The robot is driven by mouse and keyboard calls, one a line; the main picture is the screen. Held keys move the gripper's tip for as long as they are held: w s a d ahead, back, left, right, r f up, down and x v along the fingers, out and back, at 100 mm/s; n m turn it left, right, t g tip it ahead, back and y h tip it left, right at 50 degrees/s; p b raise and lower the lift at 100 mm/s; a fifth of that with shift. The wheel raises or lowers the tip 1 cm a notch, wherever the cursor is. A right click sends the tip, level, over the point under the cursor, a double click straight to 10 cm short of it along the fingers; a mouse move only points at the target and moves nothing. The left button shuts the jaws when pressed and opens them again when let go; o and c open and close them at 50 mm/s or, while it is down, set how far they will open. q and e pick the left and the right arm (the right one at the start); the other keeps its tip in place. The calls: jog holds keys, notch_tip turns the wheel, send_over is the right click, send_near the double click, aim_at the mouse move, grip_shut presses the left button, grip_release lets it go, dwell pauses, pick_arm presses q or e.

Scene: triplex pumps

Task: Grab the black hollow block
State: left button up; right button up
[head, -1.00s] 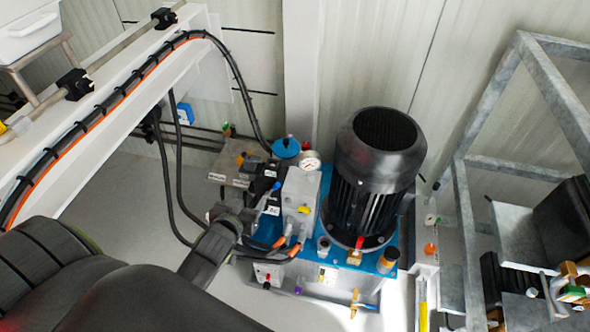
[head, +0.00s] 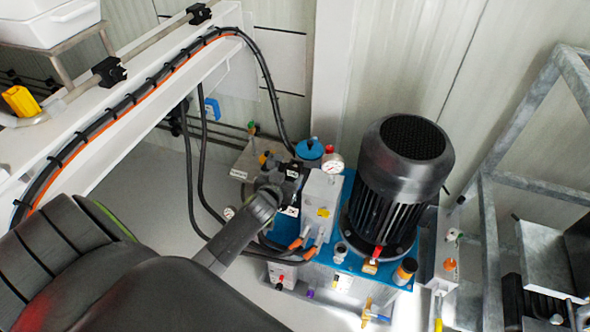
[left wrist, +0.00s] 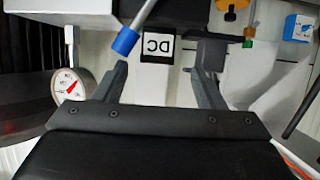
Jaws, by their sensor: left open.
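A black block (head: 292,171) with a white label sits at the left side of the grey valve body on the blue pump unit in the head view. I cannot tell from here whether it is hollow. My left gripper (head: 272,190) reaches in from the lower left and overlaps the black parts, hiding some of them. In the left wrist view the left gripper (left wrist: 160,72) is open, with nothing held between its fingers. Contact cannot be told. My right gripper is out of view.
A blue-tipped lever (left wrist: 125,41) is close to the left finger in the wrist view. Black hoses (head: 190,165) hang at left. A metal frame (head: 487,230) is at right.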

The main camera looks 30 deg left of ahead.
aim_at(293, 170)
pick_arm(q)
jog(key=shift+b+x, duration=0.3)
jog(key=shift+x, duration=2.2)
jog(key=shift+d, duration=0.1)
jog(key=shift+c, duration=0.2)
jog(key=c, duration=1.1)
